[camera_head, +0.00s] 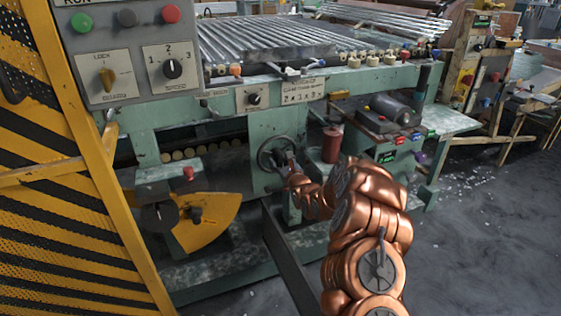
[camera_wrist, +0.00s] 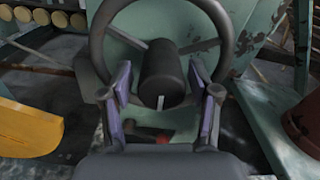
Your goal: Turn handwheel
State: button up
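The dark handwheel (camera_head: 264,153) is mounted on the front of the green machine, below its bench. In the wrist view its round rim (camera_wrist: 98,42) fills the upper middle, cut off at the top. A black cylindrical handle (camera_wrist: 162,72) stands out from the wheel towards the camera. My gripper (camera_wrist: 162,88) is open, with one purple-padded finger on each side of the handle. Gaps show between the pads and the handle, so I see no grip on it. In the head view my gripper (camera_head: 288,162) is at the wheel, and its fingers are small and partly hidden.
A yellow quadrant plate (camera_head: 208,220) sits low, left of the wheel. A reddish cylinder (camera_head: 331,145) stands close to its right. A control panel (camera_head: 125,55) and a yellow-black striped guard (camera_head: 60,200) fill the left. Open floor (camera_head: 480,220) lies at right.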

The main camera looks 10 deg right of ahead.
jog(key=shift+o, duration=0.3)
jog(key=shift+d, duration=0.1)
jog(key=shift+s, duration=0.15)
jog(key=shift+s+d+f, duration=0.1)
jog(key=shift+s+f, duration=0.05)
jog(key=shift+s, duration=0.45)
jog(key=s+d, duration=0.1)
jog(key=s, duration=0.9)
jog(key=shift+s+d, duration=0.2)
jog(key=shift+s, duration=0.05)
